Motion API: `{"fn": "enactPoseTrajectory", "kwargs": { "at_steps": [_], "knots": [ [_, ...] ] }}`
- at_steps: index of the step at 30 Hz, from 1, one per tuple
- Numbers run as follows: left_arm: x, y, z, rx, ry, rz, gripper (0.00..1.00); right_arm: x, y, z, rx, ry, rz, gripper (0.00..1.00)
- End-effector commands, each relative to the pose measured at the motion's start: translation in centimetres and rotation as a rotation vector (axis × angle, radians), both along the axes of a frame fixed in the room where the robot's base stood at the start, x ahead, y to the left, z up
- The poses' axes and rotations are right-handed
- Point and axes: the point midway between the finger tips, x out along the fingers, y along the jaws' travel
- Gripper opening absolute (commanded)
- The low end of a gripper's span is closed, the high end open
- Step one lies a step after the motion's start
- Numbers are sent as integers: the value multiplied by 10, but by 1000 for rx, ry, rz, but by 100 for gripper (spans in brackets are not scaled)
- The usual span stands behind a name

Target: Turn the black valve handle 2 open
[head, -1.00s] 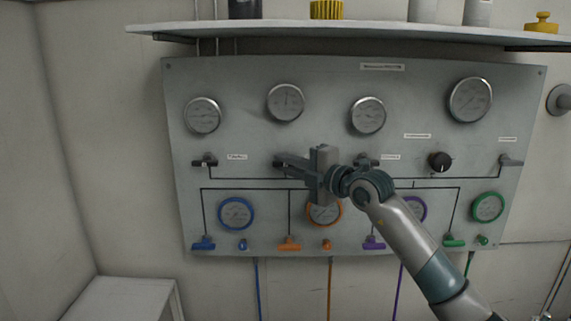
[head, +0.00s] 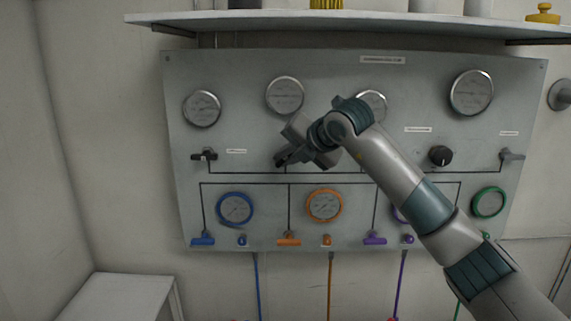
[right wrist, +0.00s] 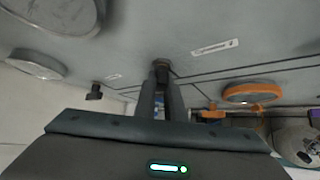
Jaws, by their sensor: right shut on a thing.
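The grey valve panel (head: 440,120) fills the middle of the head view. My right gripper (head: 284,158) is shut on the black valve handle 2, second from the left in the black-handle row. The gripper hides most of that handle in the head view. In the right wrist view the handle (right wrist: 161,66) shows as a dark piece between the fingertips of my right gripper (right wrist: 162,84), against the panel. The gripper is tilted, with its wrist up and to the right of the handle. My left gripper is not in view.
Another black handle (head: 204,155) is to the left, and a black knob (head: 440,156) is to the right. Gauges line the panel, with an orange-ringed gauge (head: 324,205) below the gripper. A shelf (head: 350,28) juts out above. Coloured valves sit along the bottom.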

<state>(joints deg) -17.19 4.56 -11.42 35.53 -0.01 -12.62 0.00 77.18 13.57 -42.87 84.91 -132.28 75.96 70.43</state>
Motion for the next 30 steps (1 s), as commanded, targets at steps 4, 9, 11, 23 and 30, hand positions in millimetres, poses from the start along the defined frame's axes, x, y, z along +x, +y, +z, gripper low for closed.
{"fn": "enactPoseTrajectory", "kwargs": {
  "at_steps": [4,9,11,23,30],
  "knots": [
    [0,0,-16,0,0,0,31,0,0,-2,-145,-3,-2,0],
    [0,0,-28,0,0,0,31,0,0,-2,-300,-2,-2,0],
    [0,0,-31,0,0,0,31,0,0,-3,-349,-1,-3,0],
    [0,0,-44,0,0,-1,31,0,0,-2,-556,2,-1,0],
    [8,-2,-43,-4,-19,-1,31,0,0,-2,-583,3,1,0]
  ]
}}
